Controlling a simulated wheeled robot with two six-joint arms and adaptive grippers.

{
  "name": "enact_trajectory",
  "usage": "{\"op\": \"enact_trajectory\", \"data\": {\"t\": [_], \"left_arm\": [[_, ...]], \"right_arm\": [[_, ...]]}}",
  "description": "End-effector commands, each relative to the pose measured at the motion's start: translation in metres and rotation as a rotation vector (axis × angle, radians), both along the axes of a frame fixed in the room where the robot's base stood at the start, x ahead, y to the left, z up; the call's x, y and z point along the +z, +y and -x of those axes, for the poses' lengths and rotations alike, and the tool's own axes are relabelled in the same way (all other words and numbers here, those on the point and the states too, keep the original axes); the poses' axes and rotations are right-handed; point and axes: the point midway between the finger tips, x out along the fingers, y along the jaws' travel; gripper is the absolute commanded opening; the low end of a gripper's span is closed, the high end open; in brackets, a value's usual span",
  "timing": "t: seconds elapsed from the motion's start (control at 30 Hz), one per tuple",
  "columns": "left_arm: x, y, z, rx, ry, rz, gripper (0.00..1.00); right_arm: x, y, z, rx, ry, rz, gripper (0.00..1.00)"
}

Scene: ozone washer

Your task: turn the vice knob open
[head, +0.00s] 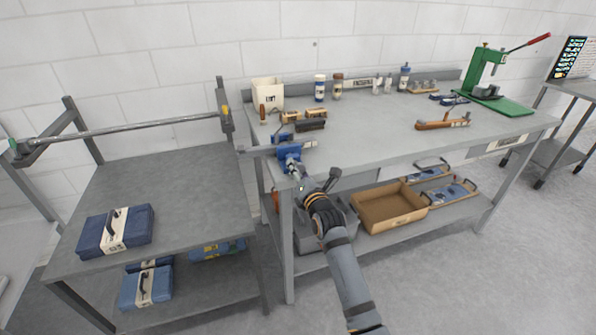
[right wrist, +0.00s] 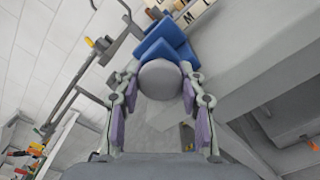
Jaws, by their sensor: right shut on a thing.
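The blue vice (head: 289,153) is fixed at the left front corner of the workbench. In the right wrist view its blue body (right wrist: 165,42) is just beyond the fingers. The round grey vice knob (right wrist: 160,80) faces the right wrist camera. My right gripper (right wrist: 157,95) has one finger on each side of the knob and is shut on it. In the head view my right gripper (head: 299,178) reaches up to the front of the vice, and the knob is mostly hidden by it. My left gripper is in neither view.
The workbench (head: 370,137) carries a white bin (head: 268,93), several bottles, brushes and a green press (head: 488,75). A brown tray (head: 388,207) sits on the lower shelf. A grey cart (head: 170,180) with blue cases stands close at left.

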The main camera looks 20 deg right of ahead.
Motion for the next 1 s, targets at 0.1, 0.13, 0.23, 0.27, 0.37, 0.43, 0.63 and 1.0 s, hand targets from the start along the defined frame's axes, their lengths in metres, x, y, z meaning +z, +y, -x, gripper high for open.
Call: {"op": "enact_trajectory", "data": {"t": [0.1, 0.13, 0.23, 0.27, 0.37, 0.43, 0.63, 1.0], "left_arm": [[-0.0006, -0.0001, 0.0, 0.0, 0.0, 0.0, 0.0], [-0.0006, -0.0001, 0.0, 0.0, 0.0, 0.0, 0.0], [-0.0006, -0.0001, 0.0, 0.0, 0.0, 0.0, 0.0], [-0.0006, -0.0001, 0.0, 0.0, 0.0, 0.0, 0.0], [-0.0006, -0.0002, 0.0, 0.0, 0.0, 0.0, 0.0], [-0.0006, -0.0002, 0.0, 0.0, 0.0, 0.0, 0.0], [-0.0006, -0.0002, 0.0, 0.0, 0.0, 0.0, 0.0], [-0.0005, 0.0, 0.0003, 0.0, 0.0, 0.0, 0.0]], "right_arm": [[-0.003, 0.0, 0.0003, 0.001, 0.006, 0.018, 0.08], [-0.003, 0.0, 0.0003, 0.001, 0.006, 0.021, 0.08], [-0.0029, 0.0, 0.0003, 0.001, 0.005, 0.028, 0.08], [-0.0029, 0.0, 0.0003, 0.001, 0.005, 0.029, 0.08], [-0.0029, 0.0, 0.0003, 0.001, 0.005, 0.029, 0.08], [-0.0028, 0.0, 0.0003, 0.0, 0.005, 0.029, 0.08], [-0.0027, -0.0001, 0.0003, 0.0, 0.005, 0.029, 0.49], [-0.0015, -0.0001, 0.0001, 0.0, 0.002, 0.027, 0.63]]}}
